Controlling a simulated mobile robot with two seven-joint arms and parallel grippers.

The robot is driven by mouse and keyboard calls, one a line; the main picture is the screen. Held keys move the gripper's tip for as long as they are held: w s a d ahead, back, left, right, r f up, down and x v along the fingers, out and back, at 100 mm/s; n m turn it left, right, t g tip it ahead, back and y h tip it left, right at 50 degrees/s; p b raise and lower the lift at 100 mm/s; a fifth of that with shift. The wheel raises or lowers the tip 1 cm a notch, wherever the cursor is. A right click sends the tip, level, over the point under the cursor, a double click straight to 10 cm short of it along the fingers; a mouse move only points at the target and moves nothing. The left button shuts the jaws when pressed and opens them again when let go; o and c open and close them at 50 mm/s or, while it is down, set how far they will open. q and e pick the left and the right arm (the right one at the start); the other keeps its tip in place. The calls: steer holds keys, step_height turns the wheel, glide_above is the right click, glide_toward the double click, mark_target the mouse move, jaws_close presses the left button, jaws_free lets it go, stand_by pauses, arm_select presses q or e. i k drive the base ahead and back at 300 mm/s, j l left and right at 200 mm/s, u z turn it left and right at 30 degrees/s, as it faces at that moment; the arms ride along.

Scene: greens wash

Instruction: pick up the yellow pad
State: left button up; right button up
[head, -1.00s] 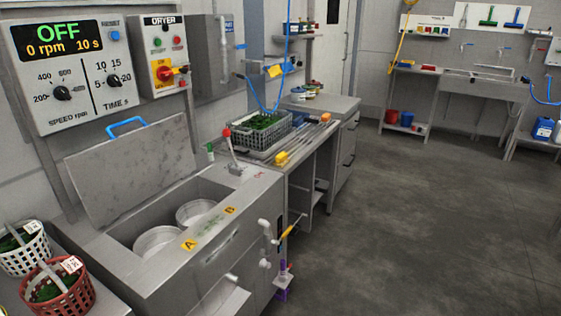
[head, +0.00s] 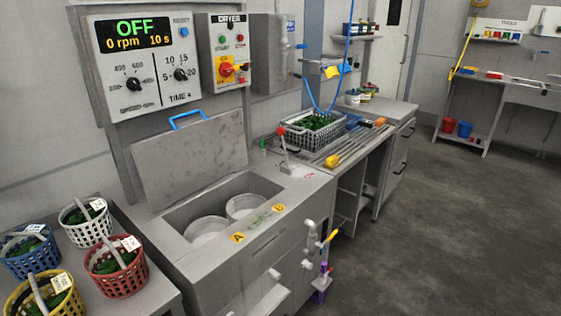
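A small yellow block (head: 332,161), which may be the yellow pad, lies at the near end of the slatted steel drainboard (head: 352,146), beyond the dryer basin. A yellow piece (head: 332,71) also shows at the small wall shelf above the counter; I cannot tell which of the two is the pad. An orange block (head: 380,122) lies at the far end of the drainboard. Neither of my grippers is in the head view.
The open dryer basin (head: 180,215) with two round drums stands in front, its lid raised. Several baskets of greens stand at lower left, one of them blue (head: 38,262). A grey crate of greens (head: 300,139) sits behind the drainboard. Floor (head: 440,235) at right is clear.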

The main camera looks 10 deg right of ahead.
mark_target(332, 162)
steer(key=i+l+u, duration=0.1)
steer(key=u, duration=0.25)
steer(key=l+u, duration=0.2)
steer(key=u, duration=0.2)
steer(key=i+l+u, duration=0.1)
steer(key=l+u, duration=1.05)
steer(key=l, duration=0.3)
steer(key=k+l+u, duration=0.2)
steer(key=l, duration=0.3)
steer(key=k+l, duration=0.1)
steer(key=l, duration=0.25)
steer(key=k+l+u, duration=0.1)
steer(key=l, duration=0.25)
steer(key=k+l, duration=0.1)
steer(key=l, duration=0.3)
steer(key=k+l+u, duration=0.1)
steer(key=l, duration=0.25)
steer(key=k+l, duration=0.1)
steer(key=l, duration=0.25)
steer(key=u, duration=0.05)
